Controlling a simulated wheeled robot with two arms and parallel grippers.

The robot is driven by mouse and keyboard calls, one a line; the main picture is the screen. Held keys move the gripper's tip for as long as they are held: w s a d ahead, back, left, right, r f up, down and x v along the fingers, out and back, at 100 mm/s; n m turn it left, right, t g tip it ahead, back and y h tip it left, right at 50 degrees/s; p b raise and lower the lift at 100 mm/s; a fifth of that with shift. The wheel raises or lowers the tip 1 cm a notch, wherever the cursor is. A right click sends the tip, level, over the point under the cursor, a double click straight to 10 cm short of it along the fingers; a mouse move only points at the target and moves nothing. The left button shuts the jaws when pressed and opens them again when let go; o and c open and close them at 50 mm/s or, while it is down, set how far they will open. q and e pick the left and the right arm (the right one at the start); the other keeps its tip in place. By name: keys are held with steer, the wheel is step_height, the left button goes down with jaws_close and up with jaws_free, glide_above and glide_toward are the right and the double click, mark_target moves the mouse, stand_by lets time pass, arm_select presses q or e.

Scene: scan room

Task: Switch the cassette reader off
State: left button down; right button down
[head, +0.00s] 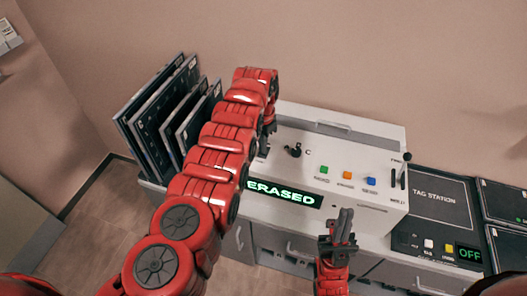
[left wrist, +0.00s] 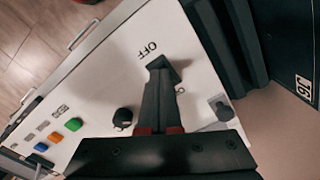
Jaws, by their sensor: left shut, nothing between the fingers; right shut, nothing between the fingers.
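The cassette reader (head: 345,160) is a white box with a lit display reading "ERASED" (head: 282,192). My left arm reaches across its left part. My left gripper (head: 268,132) is shut and empty, mostly hidden by the arm in the head view. In the left wrist view its fingertips (left wrist: 160,82) are at a small black switch (left wrist: 165,65) beside the printed word "OFF" (left wrist: 148,51). They overlap the switch; I cannot tell whether they touch it or which way it is set. My right gripper (head: 343,222) is shut and empty, in front of the reader.
Green, orange and blue buttons (head: 347,175) and a black knob (head: 294,151) sit on the reader's top, with a lever (head: 402,172) at its right end. Dark panels (head: 160,115) stand at left. A tag station (head: 440,195) showing "OFF" is at right.

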arm_select(q)
steer(key=shift+s+f+b, duration=0.1)
steer(key=shift+f+b, duration=0.25)
steer(key=shift+f, duration=0.05)
step_height(320, 180, up, 3)
steer(key=p, duration=0.2)
steer(key=shift+f+p, duration=0.15)
steer(key=shift+p, duration=0.2)
step_height(320, 180, up, 2)
steer(key=shift+r+p, duration=0.1)
steer(key=shift+p, duration=0.75)
steer(key=shift+r+p, duration=0.5)
steer(key=shift+r, duration=0.6)
steer(key=shift+f, duration=0.1)
